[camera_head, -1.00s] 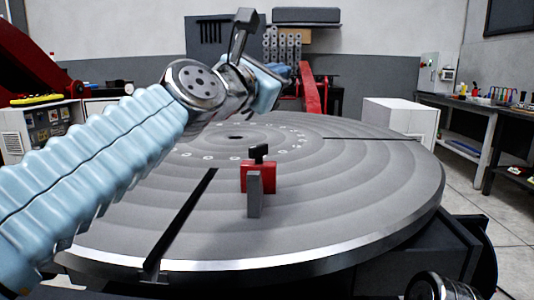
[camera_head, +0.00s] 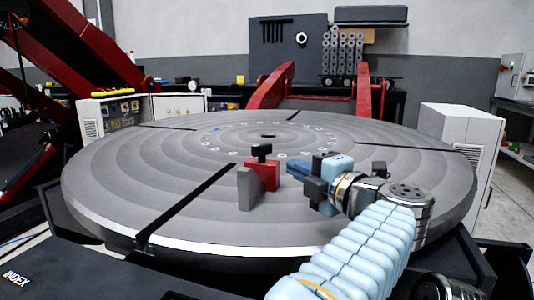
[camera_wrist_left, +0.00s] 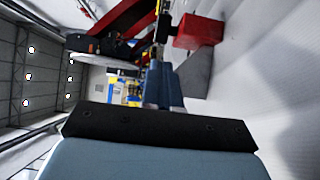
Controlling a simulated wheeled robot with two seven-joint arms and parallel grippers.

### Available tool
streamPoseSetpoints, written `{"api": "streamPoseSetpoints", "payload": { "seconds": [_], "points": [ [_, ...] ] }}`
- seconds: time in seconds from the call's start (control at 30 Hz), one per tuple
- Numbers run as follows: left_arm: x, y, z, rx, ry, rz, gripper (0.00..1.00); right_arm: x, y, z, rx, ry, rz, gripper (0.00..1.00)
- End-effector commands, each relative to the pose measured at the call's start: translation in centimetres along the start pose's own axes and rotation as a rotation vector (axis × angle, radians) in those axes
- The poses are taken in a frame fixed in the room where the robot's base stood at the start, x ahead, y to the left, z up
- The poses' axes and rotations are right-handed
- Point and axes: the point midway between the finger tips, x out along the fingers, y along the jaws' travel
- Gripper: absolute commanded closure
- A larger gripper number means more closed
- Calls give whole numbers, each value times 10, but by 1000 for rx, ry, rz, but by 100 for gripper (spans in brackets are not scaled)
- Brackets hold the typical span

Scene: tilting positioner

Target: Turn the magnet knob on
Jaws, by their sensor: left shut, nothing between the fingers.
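The magnet is a red block (camera_head: 265,175) with a black knob (camera_head: 261,150) on top. It stands on the round grey table, against an upright grey plate (camera_head: 245,189). My left gripper (camera_head: 290,168) is to the right of the magnet, with its blue fingers pointing at it. The fingers are shut and empty. In the left wrist view the shut fingers (camera_wrist_left: 161,82) reach up toward the black knob (camera_wrist_left: 163,28) and the red block (camera_wrist_left: 199,32). I cannot tell whether the tips touch the magnet. My right gripper is not in view.
The round grey table (camera_head: 150,195) has dark slots and a ring of holes at its middle. Red arms (camera_head: 270,88) rise behind it. A white cabinet (camera_head: 463,145) stands at the right. The table top left of the magnet is clear.

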Motion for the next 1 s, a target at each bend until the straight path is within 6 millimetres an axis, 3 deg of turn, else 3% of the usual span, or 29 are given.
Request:
{"api": "streamPoseSetpoints", "payload": {
  "seconds": [0.3,0.5,0.7,1.0],
  "points": [
    [68,2,0,-2,1,2,100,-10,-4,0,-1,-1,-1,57],
    [97,2,0,-3,0,2,100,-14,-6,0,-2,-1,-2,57],
    [108,2,0,-3,-2,3,100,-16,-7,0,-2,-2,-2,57],
    [109,1,0,-4,-2,2,100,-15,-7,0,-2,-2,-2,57]
  ]
}}
